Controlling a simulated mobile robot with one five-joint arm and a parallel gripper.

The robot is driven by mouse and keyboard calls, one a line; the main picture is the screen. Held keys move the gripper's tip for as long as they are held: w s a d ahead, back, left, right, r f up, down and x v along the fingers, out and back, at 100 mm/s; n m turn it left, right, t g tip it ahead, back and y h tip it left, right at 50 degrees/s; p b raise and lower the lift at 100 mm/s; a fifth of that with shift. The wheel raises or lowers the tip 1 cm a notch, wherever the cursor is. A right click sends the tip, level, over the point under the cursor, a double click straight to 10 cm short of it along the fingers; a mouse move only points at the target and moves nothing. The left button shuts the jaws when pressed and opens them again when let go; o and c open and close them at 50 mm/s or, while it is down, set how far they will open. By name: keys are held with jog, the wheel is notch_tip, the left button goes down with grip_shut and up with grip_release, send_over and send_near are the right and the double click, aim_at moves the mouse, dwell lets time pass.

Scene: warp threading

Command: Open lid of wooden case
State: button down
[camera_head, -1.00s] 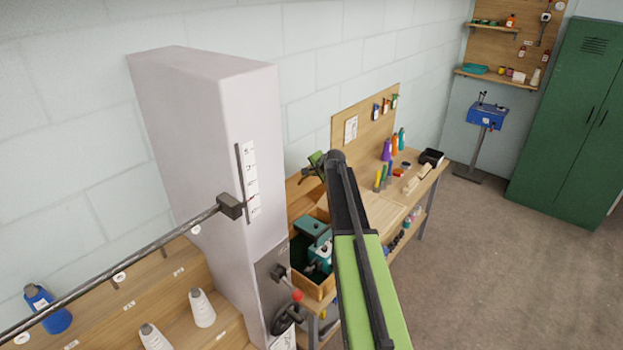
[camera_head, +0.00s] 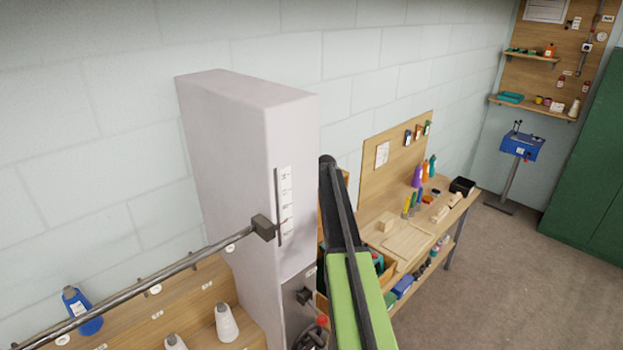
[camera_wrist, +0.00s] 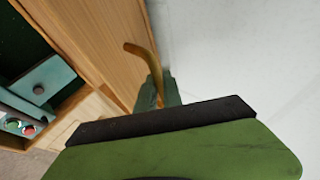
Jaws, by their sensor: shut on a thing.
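The wooden case (camera_head: 389,272) is mostly hidden behind my arm in the head view. A teal item (camera_head: 377,262) shows inside it. In the wrist view, the case's wooden rim (camera_wrist: 68,122) and teal contents (camera_wrist: 45,85) are at the left. A wooden panel (camera_wrist: 100,40), seemingly the raised lid, stands beside the wall; a sliver of wood (camera_head: 320,205) shows left of my arm in the head view. My gripper (camera_wrist: 158,92) is shut on a curved brass-coloured piece (camera_wrist: 147,62) beside the panel, apparently its handle. The fingertips are hidden in the head view.
A tall pale cabinet (camera_head: 245,150) with a rod stands close left of my arm. The workbench (camera_head: 460,205) holds bottles and wooden blocks at right. The pale wall (camera_wrist: 240,50) is close behind the lid. Open floor (camera_head: 500,290) lies at right.

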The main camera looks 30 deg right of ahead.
jog(key=shift+s+d+r, duration=0.2)
jog(key=shift+d, duration=0.45)
jog(key=c, duration=1.5)
grip_release()
jog(key=shift+d+f, duration=0.1)
jog(key=shift+f, duration=0.05)
jog(key=shift+a, duration=0.2)
jog(key=p+v, duration=0.7)
jog(key=v, duration=0.5)
jog(key=shift+p, duration=0.3)
